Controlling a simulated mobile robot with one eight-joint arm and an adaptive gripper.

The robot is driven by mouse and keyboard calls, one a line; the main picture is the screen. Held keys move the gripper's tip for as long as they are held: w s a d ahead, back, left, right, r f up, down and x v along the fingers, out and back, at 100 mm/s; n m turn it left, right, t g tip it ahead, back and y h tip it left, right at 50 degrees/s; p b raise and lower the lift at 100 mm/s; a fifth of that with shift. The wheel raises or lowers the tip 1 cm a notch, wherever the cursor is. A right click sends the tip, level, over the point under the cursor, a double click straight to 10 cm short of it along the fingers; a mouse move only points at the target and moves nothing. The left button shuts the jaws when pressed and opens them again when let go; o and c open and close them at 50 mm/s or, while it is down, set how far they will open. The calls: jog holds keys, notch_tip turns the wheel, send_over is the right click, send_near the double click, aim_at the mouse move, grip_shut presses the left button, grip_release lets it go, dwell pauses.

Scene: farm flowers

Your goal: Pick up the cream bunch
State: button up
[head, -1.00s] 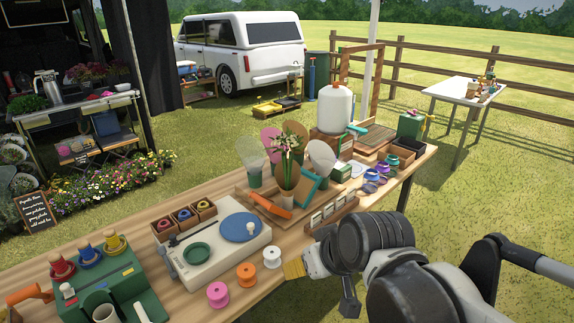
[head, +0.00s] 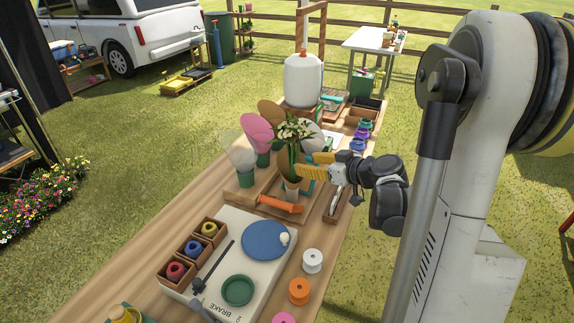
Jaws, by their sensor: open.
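A bunch with cream-white flowers and long green leaves (head: 295,131) stands upright among several wrapped bunches on the table. Its lower part is in a tan wrap (head: 287,165). My gripper (head: 306,172), with yellow fingers, is at its right side, pointing left at the wrapped part. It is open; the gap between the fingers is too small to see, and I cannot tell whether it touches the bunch. A pale, whitish wrapped bunch (head: 238,154), a pink one (head: 257,130) and a brown one (head: 269,113) stand to the left and behind. A white one (head: 313,132) is behind right.
An orange-handled tool (head: 280,204) lies in front of the bunches. A white board (head: 222,292) with a blue disc (head: 265,240) and a green dish (head: 237,290) is nearer. Spools (head: 299,291) line the right edge. A white tank (head: 305,80) stands behind.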

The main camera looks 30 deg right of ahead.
aim_at(296, 160)
jog(key=b+x, duration=0.1)
jog(key=x, duration=0.3)
jog(key=b+x, duration=0.2)
jog(key=x, duration=0.1)
jog(key=shift+w+d+f, duration=0.1)
jog(key=shift+w+f, duration=0.05)
jog(key=shift+w, duration=0.25)
jog(key=shift+s, duration=0.1)
grip_shut()
